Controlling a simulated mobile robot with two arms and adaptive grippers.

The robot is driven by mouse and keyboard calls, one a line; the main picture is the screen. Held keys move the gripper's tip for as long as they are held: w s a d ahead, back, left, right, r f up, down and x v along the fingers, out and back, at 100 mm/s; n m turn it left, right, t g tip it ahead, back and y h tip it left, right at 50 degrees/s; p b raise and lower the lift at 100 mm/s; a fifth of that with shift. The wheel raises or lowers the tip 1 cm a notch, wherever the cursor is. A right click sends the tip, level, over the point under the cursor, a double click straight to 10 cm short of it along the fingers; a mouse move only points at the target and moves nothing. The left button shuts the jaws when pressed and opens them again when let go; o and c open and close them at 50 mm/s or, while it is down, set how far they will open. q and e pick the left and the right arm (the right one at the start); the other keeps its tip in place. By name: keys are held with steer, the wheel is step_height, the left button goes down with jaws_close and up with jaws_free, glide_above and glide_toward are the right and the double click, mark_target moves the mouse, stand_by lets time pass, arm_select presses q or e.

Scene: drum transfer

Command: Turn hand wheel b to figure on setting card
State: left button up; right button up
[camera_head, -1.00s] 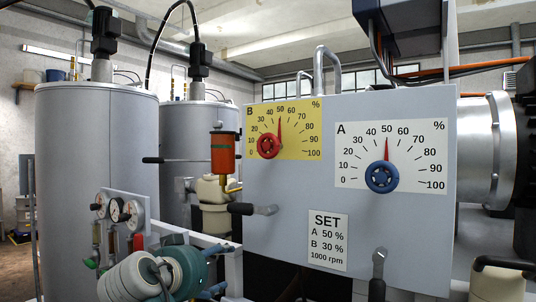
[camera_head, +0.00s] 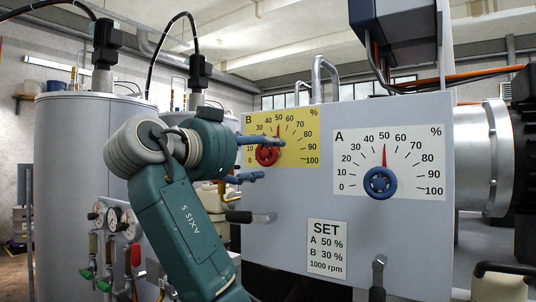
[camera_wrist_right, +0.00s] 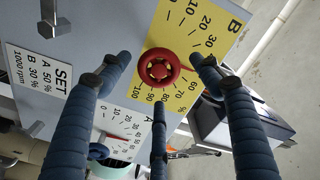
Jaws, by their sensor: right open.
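Red hand wheel B (camera_head: 267,156) sits on the yellow dial plate B (camera_head: 309,127) on the grey panel. Its red pointer stands at about 50. My right gripper (camera_head: 270,160) is open in front of it and hides part of the wheel and the plate's low figures. In the right wrist view the wheel (camera_wrist_right: 160,68) lies between my spread blue fingers, apparently not gripped. The setting card (camera_head: 327,248) reads A 50 %, B 30 %, 1000 rpm. It also shows in the right wrist view (camera_wrist_right: 40,88). My left gripper is not in view.
Blue hand wheel A (camera_head: 380,183) is on the white dial plate at right, its pointer near 50. Black-gripped levers (camera_head: 250,217) and (camera_head: 379,275) stick out from the panel. Grey tanks (camera_head: 90,140) stand at left, with gauges (camera_head: 113,216) in front.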

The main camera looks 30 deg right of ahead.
mark_target(264, 152)
steer(key=x, duration=0.4)
steer(key=shift+w, duration=0.1)
steer(key=c, duration=1.2)
